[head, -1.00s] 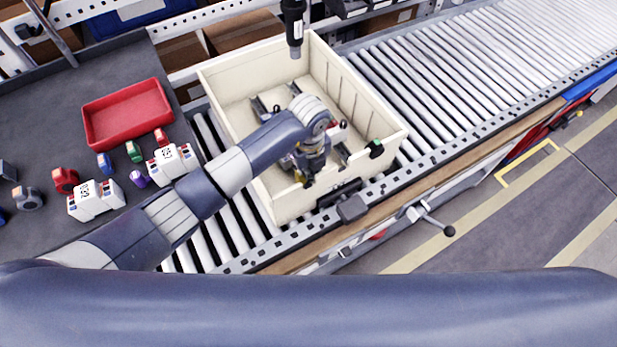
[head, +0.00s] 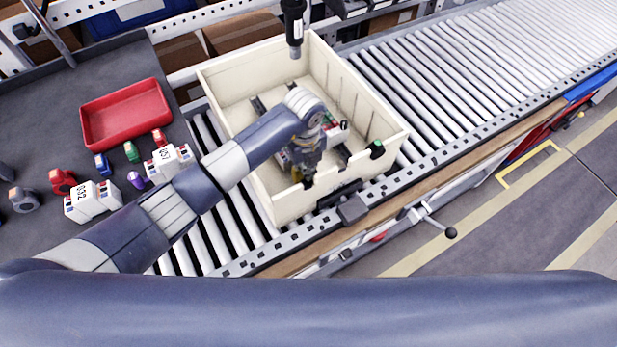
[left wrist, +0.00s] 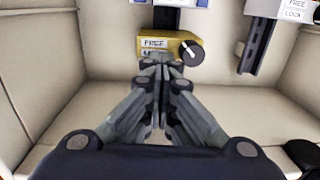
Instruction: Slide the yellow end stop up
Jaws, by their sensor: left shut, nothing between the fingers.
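The yellow end stop (left wrist: 152,42) is at the top middle of the left wrist view, on a dark rail (left wrist: 168,18). It carries a label reading FREE and a dark round knob (left wrist: 190,52) on its right side. My left gripper (left wrist: 163,68) is shut and empty, its fingertips at the lower edge of the end stop. I cannot tell if they touch it. In the head view my left gripper (head: 306,180) is inside the cream crate (head: 285,207), and my wrist hides most of the end stop. My right gripper is not in view.
A second rail (left wrist: 258,45) with a FREE/LOCK label stands to the right in the left wrist view. The crate walls surround my gripper. A dark screwdriver (head: 294,25) hangs over the crate's back edge. A red tray (head: 125,115) is on the left table.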

